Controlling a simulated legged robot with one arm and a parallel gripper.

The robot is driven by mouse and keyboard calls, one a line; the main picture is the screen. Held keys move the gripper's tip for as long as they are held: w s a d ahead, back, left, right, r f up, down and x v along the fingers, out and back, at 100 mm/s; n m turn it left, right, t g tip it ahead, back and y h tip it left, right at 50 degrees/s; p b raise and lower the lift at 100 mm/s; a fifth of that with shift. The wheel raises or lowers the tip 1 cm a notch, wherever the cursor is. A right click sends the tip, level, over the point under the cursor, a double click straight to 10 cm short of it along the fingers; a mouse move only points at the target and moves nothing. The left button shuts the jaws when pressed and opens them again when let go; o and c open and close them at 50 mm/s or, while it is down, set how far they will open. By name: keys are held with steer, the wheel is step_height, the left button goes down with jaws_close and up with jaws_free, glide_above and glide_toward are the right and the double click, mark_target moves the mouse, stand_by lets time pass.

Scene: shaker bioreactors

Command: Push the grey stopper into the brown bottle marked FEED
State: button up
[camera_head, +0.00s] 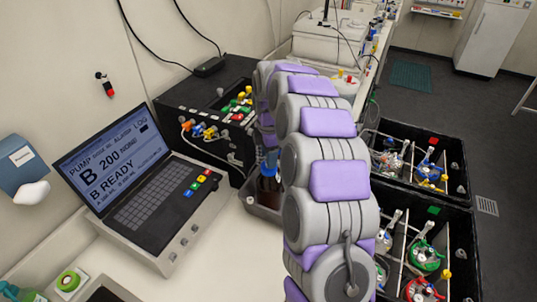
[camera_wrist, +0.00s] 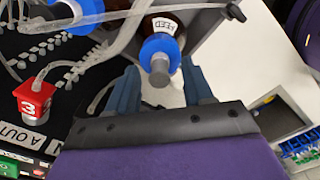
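The brown bottle marked FEED (camera_wrist: 168,22) is at the top middle of the wrist view, its white label partly in sight. It has a blue collar (camera_wrist: 153,46), and the grey stopper (camera_wrist: 160,72) sticks out of the collar's middle. My gripper (camera_wrist: 162,82) is open, with one blue-grey finger on each side of the stopper and a visible gap to both. I cannot tell how deep the stopper sits. In the head view a brown bottle (camera_head: 268,187) with a blue top stands left of my arm, which hides my gripper.
A second blue cap (camera_wrist: 82,10) with clear tubing lies left of the bottle. A red cap marked 3 (camera_wrist: 36,98) is at the left. In the head view, a pump laptop (camera_head: 140,185) stands at left, and black crates (camera_head: 455,225) with flasks stand at right.

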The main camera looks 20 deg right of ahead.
step_height(320, 180, up, 17)
steer(key=p, duration=0.2)
steer(key=shift+r, duration=0.15)
stand_by(0.4)
steer(key=shift+s, duration=0.1)
